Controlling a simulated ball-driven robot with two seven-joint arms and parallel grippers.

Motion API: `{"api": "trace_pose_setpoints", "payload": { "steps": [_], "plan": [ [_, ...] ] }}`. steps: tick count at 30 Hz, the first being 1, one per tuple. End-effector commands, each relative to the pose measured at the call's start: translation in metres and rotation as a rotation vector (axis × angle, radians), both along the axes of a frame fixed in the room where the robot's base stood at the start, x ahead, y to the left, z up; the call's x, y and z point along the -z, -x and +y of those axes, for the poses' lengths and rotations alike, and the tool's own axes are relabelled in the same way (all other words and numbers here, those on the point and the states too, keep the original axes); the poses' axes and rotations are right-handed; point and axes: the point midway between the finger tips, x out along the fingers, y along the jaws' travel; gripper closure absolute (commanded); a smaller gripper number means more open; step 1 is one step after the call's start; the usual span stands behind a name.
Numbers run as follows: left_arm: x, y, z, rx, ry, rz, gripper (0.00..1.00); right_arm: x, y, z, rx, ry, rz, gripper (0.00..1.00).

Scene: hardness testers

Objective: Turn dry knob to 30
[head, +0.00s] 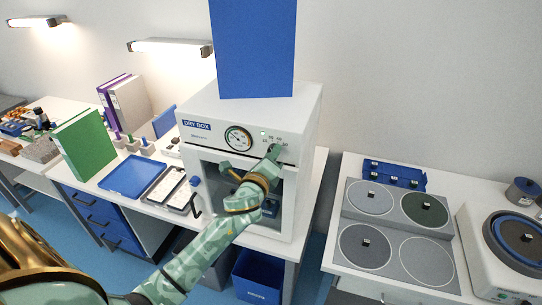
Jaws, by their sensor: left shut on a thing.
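The white dry box (261,112), with a "DRY BOX" label, stands on the white bench. A round dial gauge (238,138) is on its upper front panel. The dry knob (278,148) is a small dark knob at the right of the panel, with numbers around it, and is mostly hidden by my gripper. My left gripper (272,153) reaches up from the lower left and is shut on the dry knob. The knob's pointer and exact setting cannot be read. My right gripper is not in view.
A tall blue binder (252,50) stands on the dry box. A blue tray (131,176) and a green binder (84,146) are to the left. A second table with round plates (370,196) and a grinding machine (513,240) is at right. A gap separates the tables.

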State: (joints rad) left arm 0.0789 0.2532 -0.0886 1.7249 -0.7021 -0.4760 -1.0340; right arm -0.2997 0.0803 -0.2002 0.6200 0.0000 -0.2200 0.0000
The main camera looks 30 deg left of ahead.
Motion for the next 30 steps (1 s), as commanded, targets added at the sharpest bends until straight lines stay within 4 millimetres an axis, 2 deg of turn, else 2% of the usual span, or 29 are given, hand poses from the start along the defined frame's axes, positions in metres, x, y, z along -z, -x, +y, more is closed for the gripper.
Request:
{"api": "trace_pose_setpoints", "payload": {
  "steps": [10,11,12,13,23,26,30],
  "plan": [
    [0.000,0.000,0.000,-0.001,0.002,0.000,0.94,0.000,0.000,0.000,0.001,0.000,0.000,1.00],
    [0.000,0.000,0.000,-0.001,0.002,0.000,0.66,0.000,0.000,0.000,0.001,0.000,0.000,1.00],
    [0.000,0.000,0.000,-0.001,0.002,0.000,0.55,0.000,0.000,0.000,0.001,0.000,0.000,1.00],
    [0.000,0.000,0.000,-0.001,0.002,0.000,0.50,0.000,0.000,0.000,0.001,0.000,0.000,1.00],
    [0.001,0.003,-0.001,-0.001,0.001,0.001,0.50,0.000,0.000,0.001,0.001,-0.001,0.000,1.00],
    [0.001,0.015,-0.004,0.001,0.001,0.002,0.50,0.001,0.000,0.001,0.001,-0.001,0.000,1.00],
    [0.002,0.046,-0.011,0.002,0.003,0.002,0.50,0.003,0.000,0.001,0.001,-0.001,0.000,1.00]
  ]
}}
